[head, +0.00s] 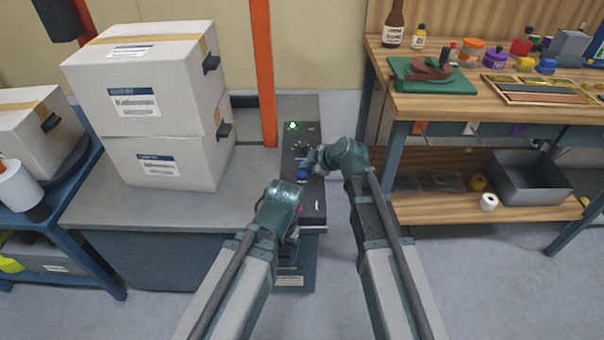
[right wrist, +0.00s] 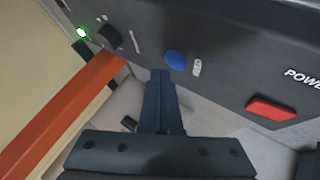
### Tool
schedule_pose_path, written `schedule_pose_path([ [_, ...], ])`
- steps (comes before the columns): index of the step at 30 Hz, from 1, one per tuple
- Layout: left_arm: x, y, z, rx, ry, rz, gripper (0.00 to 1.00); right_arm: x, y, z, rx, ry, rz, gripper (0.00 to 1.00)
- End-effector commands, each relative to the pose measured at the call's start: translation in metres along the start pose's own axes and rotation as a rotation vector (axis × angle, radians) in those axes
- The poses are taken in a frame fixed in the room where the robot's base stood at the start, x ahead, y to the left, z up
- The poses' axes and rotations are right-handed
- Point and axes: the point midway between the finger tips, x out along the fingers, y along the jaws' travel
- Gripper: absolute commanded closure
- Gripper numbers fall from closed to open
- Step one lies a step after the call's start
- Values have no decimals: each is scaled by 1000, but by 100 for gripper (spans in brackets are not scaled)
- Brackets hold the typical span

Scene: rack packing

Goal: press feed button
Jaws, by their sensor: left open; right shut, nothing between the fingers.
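A dark control panel (head: 312,205) stands in the middle of the head view. A round blue button (right wrist: 176,61) sits on it, with a small white label beside it too small to read; the button also shows in the head view (head: 302,173). My right gripper (right wrist: 160,74) is shut and empty, its fingertips just short of the blue button in the right wrist view; I cannot tell whether they touch. In the head view my right gripper (head: 311,161) is over the panel. My left gripper (head: 292,236) is open, low by the panel's near end, mostly hidden by its wrist.
The panel also has a red power switch (right wrist: 271,109), a black knob (right wrist: 109,37) and a lit green lamp (right wrist: 81,31). An orange post (head: 263,75) rises behind it. Stacked boxes (head: 160,120) stand left; a wooden workbench (head: 480,105) stands right.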

Motion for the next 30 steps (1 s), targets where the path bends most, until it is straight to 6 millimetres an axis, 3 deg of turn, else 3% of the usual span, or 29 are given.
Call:
schedule_pose_path([
  [30, 8, 1, 0, 0, 0, 0, 19, 6, -4, 4, 0, 0, 0, 100],
])
